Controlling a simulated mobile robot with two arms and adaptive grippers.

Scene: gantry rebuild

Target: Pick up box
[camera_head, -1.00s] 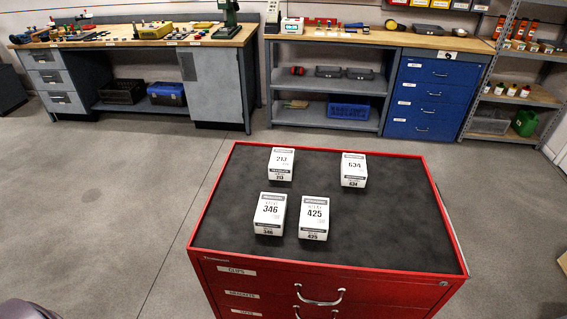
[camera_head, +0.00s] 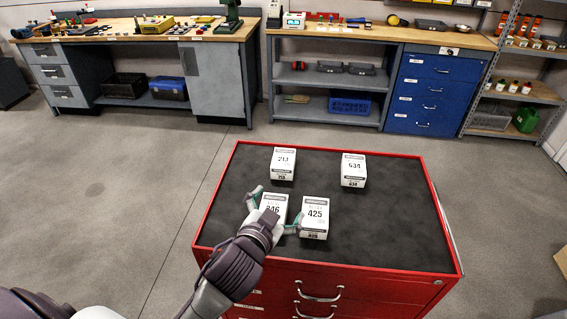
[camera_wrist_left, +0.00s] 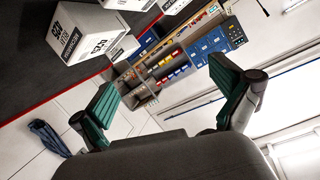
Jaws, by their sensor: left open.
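Four white boxes with black print stand on the dark top of the red cabinet (camera_head: 400,225). Box 213 (camera_head: 283,163) is back left and box 634 (camera_head: 353,169) back right. Box 346 (camera_head: 276,202) is front left, partly hidden by my left gripper (camera_head: 272,209). Box 425 (camera_head: 315,214) is front right. The left gripper is open, one green finger appearing left of box 346, the other near box 425's lower left. In the left wrist view the open fingers (camera_wrist_left: 165,100) hold nothing; a white box (camera_wrist_left: 85,40) lies up and left, apart from them. My right gripper is out of view.
The right and front parts of the cabinet top are clear. Its raised red rim (camera_head: 208,205) edges the surface. Workbenches (camera_head: 140,30), blue drawers (camera_head: 428,92) and a shelf rack (camera_head: 510,80) stand along the back, across open floor.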

